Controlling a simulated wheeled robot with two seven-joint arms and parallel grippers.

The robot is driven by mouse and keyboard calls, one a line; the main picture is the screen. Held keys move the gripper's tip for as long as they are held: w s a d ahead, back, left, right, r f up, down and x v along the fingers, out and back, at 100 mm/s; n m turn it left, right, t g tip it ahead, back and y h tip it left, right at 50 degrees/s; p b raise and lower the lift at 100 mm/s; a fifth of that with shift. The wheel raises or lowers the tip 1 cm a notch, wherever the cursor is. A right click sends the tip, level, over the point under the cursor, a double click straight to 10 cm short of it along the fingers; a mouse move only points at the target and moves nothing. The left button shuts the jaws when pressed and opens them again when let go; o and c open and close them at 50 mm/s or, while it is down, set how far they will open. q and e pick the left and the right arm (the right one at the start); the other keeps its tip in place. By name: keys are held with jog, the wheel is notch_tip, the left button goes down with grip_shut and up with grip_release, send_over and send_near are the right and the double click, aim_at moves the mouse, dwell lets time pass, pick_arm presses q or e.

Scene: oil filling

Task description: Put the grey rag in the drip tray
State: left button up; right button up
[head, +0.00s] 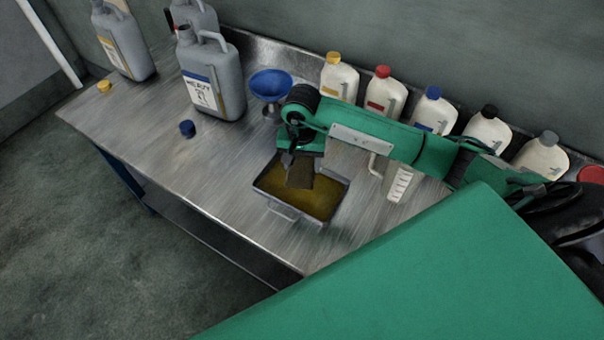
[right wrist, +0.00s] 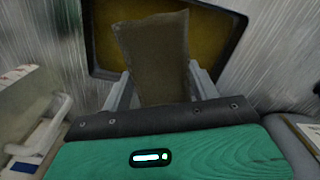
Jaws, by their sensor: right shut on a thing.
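The drip tray (head: 337,203) is a shallow metal pan with a yellow-brown bottom, standing on the steel bench. My right gripper (head: 295,160) is above the tray's back part, pointing down. It is shut on the grey rag (head: 300,174), which looks grey-brown and hangs from the fingers over the tray. In the right wrist view the rag (right wrist: 155,55) stands out between the two fingers, with the tray (right wrist: 92,45) behind it. I cannot tell whether the rag's lower end touches the tray bottom. My left gripper is not in view.
A blue funnel (head: 270,84) and a grey jug (head: 215,85) stand behind and left of the tray. A measuring jug (head: 399,184) stands right of it, near my arm. Several white bottles (head: 384,92) line the wall. A blue cap (head: 187,128) lies on the bench (head: 160,165), whose front left is clear.

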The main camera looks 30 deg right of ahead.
aim_at(302, 179)
notch_tip(302, 179, down, 7)
jog(key=shift+f+p, duration=0.1)
jog(key=shift+p, duration=0.5)
jog(key=shift+f, duration=0.1)
jog(key=o, duration=0.4)
jog(key=shift+f, duration=0.1)
jog(key=o, duration=0.5)
